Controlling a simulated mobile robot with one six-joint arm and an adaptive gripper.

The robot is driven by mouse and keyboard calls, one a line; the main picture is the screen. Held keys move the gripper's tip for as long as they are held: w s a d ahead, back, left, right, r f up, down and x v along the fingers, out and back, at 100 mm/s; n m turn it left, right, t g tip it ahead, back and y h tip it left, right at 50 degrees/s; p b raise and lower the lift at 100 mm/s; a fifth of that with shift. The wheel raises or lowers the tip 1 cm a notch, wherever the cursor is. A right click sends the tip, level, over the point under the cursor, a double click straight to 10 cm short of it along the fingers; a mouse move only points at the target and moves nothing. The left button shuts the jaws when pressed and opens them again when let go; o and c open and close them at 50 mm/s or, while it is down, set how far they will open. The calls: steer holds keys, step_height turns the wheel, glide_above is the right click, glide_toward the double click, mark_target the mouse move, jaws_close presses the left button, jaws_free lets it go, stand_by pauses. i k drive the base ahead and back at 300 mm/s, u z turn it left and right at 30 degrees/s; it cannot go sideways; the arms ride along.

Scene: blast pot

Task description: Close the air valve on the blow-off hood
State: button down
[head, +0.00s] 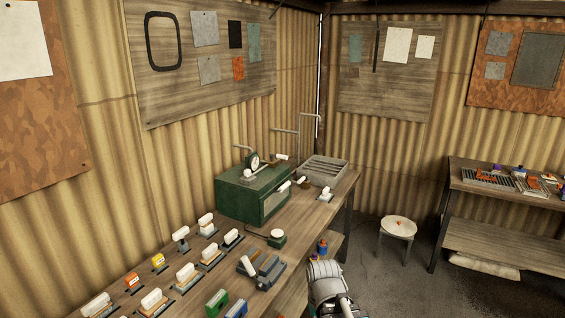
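A dark green box-shaped hood (238,200) with a pale front window stands at the far end of the long wooden bench. It looks like the blow-off hood. A round gauge (254,161) stands on its top. A white-ended lever (281,157) shows beside the gauge, and another white-ended handle (284,187) sticks out at the front. I cannot tell which is the air valve, or whether it is open. A grey part of my arm shows at the bottom centre, in front of the bench and well short of the hood. My gripper's fingers do not show.
A white stool (398,228) stands on the open floor. A second bench (500,192) is at right.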

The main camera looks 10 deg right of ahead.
mark_target(278, 157)
steer(key=z, duration=0.05)
steer(key=i, duration=1)
steer(key=u, duration=0.05)
